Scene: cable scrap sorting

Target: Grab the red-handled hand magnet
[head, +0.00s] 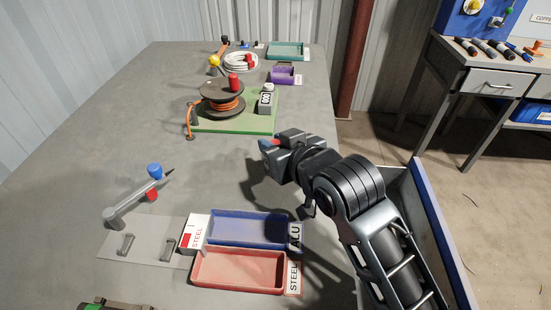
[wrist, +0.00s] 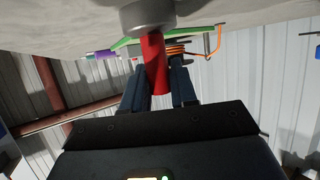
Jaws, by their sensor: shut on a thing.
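My gripper (head: 270,149) is over the right part of the grey table, beyond the blue and red trays. In the wrist view, my gripper (wrist: 160,88) is shut on the red handle of the hand magnet (wrist: 155,62), which stands between the two fingers. The magnet's round grey head (wrist: 147,15) shows at the top edge of that view, partly cut off. I cannot tell whether it touches the table. In the head view, only a small bit of red shows at the fingers; my gripper hides the rest of the magnet.
A blue tray (head: 250,215) marked ALU and a red tray (head: 193,272) marked STEEL stand at the front. A grey tool with a blue knob (head: 154,170) lies left. A cable spool (head: 222,87) on a green board (head: 205,127) and a purple tray (head: 283,82) are farther back.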

